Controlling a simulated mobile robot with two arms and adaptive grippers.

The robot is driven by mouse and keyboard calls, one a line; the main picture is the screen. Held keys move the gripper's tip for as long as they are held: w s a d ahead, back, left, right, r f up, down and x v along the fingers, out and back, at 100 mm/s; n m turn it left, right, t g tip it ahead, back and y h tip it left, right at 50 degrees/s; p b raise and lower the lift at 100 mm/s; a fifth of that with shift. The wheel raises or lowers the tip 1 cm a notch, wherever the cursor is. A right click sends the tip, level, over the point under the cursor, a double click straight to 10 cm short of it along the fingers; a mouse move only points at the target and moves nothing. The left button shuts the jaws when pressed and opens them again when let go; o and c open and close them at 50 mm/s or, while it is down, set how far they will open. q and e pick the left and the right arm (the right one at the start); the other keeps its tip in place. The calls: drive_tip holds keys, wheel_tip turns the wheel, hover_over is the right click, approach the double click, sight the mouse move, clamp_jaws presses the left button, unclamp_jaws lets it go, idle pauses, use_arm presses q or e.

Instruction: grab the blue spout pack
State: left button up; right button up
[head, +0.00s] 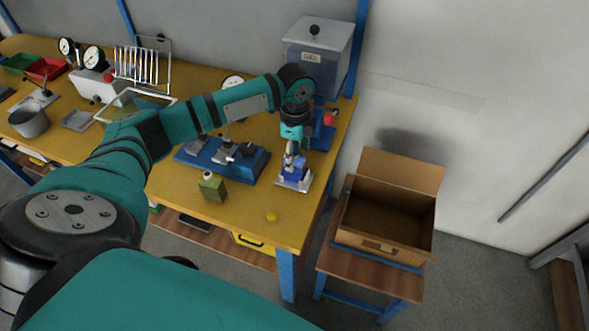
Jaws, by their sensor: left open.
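The blue spout pack (296,181), blue with a pale lower part, stands near the right end of the yellow bench. My left gripper (290,162) reaches down over it from above, with its fingers at the top of the pack. The gripper is open. Its fingers are small in the picture and hide the pack's top, so I cannot tell whether they touch it. My right gripper is not in view.
A blue fixture (222,158) stands left of the pack. A clear lidded bin (318,62) stands behind. An open cardboard box (386,226) is on a side table.

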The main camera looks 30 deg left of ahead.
use_arm(q)
drive_tip(key=f, duration=0.4)
drive_tip(key=shift+w+a+f+p, duration=0.1)
drive_tip(key=shift+a+f+p, duration=0.1)
drive_tip(key=shift+p, duration=0.2)
drive_tip(key=shift+c, duration=0.2)
clamp_jaws()
drive_tip(key=shift+r, duration=0.1)
